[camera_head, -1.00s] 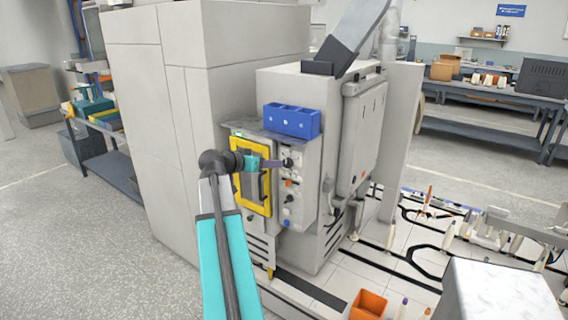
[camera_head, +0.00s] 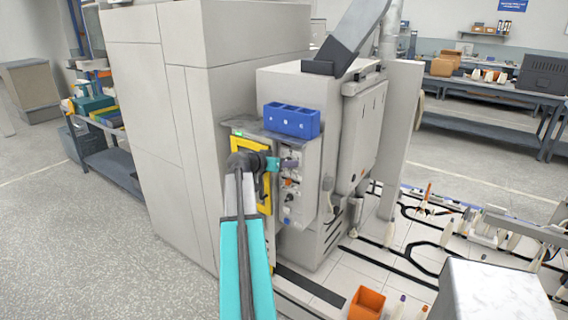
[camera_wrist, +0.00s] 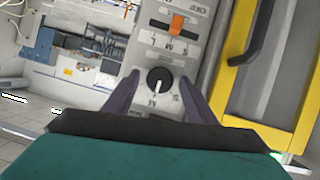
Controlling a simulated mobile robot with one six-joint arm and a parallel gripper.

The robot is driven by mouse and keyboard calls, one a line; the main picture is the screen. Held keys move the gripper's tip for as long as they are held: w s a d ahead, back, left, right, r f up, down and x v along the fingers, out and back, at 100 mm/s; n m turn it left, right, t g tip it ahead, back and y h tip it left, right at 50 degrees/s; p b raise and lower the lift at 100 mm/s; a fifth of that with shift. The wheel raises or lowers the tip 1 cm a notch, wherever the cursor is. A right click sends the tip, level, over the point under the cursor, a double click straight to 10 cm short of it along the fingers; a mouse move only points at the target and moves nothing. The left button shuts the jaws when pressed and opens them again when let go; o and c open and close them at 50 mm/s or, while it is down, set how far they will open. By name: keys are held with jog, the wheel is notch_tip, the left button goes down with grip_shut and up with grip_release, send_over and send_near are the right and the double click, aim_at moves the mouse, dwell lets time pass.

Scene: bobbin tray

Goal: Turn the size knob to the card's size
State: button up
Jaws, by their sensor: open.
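A round black knob (camera_wrist: 160,80) with a white pointer sits on the light grey panel in the wrist view. Small letters are printed around it, too small to read surely. The white pointer slants down and left in that view. My gripper (camera_wrist: 160,86) is open, with one purple finger on each side of this knob; I cannot tell whether they touch it. In the head view my gripper (camera_head: 288,163) is at the upper part of the control panel (camera_head: 301,207) and hides the knob. No card with a readable size shows.
An orange switch (camera_wrist: 177,22) sits near the knob on the same panel. A yellow-framed door (camera_head: 265,197) is beside the panel, with a dark handle (camera_wrist: 262,35) in the wrist view. A blue bin (camera_head: 292,120) stands on the ledge above. An orange box (camera_head: 367,303) is on the floor.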

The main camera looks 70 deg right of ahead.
jog(key=c, duration=1)
jog(key=shift+c, duration=0.2)
